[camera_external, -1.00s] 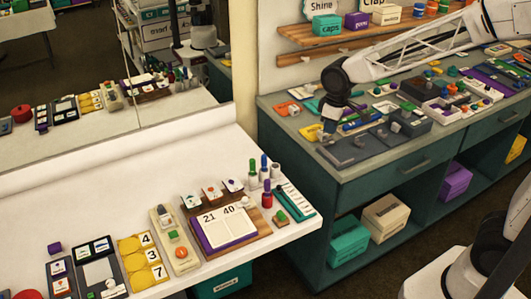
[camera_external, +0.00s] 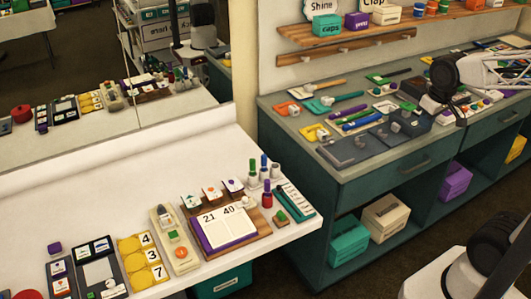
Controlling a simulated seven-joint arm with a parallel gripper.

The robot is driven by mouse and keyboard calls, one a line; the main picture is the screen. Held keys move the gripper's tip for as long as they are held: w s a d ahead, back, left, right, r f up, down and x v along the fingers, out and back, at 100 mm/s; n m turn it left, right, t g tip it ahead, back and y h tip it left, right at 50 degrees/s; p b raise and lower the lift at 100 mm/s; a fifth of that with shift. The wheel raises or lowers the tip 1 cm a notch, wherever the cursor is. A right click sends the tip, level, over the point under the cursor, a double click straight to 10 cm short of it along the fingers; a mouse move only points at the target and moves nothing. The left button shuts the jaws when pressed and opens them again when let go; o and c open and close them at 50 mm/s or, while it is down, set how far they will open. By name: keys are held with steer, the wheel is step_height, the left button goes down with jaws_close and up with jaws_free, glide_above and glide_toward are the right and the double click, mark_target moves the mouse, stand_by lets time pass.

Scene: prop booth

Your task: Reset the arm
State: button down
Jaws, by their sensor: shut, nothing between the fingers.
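My gripper (camera_external: 447,110) is at the right side of the view, over the front part of the green workbench (camera_external: 350,175). It points down and is shut, with nothing seen in it. It is small and dark here, so the fingertips are hard to make out. My white arm link comes in from the right edge behind it. I cannot tell whether the gripper touches the items under it.
The bench top holds dark panels (camera_external: 350,150), coloured tools and small parts. A white table (camera_external: 110,195) at left holds a number board (camera_external: 226,222), yellow discs and upright pegs. Boxes stand on a wooden shelf (camera_external: 300,35). Dark floor separates table and bench.

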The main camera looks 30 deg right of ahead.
steer(key=s+d+m, duration=0.1)
steer(key=s+d, duration=0.2)
steer(key=s, duration=0.3)
steer(key=shift+f+m, duration=0.25)
steer(key=shift+m, duration=0.05)
